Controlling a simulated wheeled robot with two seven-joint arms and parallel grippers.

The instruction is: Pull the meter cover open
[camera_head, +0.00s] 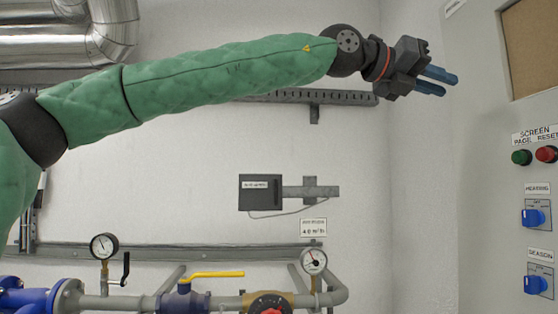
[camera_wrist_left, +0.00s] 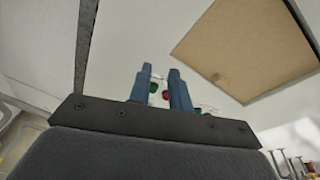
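A dark grey box with a small white label (camera_head: 260,193), which looks like the meter cover, is on the back wall in the head view. Its label is too small to read. A grey bracket (camera_head: 311,191) stands at its right side and a thin cable loops below. My left gripper (camera_head: 449,85) is above and to the right of the box, well apart from it, with its blue fingers pointing right toward the grey cabinet. In the left wrist view the fingers (camera_wrist_left: 160,82) stand apart with nothing held between them. My right gripper is not in view.
The grey cabinet (camera_head: 483,190) on the right carries a green button (camera_head: 522,157), a red button (camera_head: 546,154) and blue knobs (camera_head: 535,217). Pipes with gauges (camera_head: 104,246) and a yellow-handled valve (camera_head: 212,275) run below the box. The wall around the box is mostly clear.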

